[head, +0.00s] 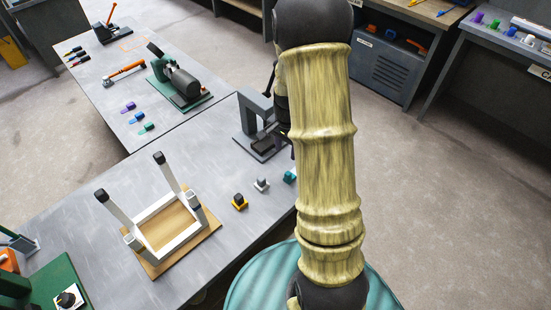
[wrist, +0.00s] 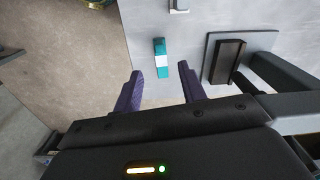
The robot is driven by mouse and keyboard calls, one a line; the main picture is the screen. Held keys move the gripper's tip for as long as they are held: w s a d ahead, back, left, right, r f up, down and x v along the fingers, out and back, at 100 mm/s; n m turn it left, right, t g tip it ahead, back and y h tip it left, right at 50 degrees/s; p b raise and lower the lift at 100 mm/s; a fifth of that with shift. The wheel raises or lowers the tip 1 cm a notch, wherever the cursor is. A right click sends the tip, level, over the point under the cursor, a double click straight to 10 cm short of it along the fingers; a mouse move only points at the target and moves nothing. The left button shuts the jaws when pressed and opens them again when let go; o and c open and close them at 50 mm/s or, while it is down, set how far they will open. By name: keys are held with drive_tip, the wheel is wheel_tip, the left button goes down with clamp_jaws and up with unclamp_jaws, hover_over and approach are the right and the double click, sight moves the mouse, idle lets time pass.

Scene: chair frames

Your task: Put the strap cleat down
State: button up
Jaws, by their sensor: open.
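My gripper (wrist: 160,82) shows in the wrist view with its two dark purple fingers spread apart and nothing between them. A small teal and white piece (wrist: 160,58) lies on the grey table just beyond the fingertips, roughly in line with the gap. It looks like the strap cleat, but I cannot be sure. In the head view the teal piece (head: 290,175) sits near the table's right edge, partly behind my arm.
A grey press (head: 258,130) stands close to the teal piece; its dark pad (wrist: 227,60) is right of my fingers. An upturned stool frame (head: 165,225) stands to the left.

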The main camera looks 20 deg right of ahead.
drive_tip(key=s+a+r+n+t, duration=0.2)
drive_tip(key=s+a+r+n, duration=0.8)
drive_tip(key=s+a+n, duration=0.2)
drive_tip(key=shift+r, duration=0.2)
drive_tip(key=shift+w+a, duration=0.1)
drive_tip(key=shift+c, duration=0.5)
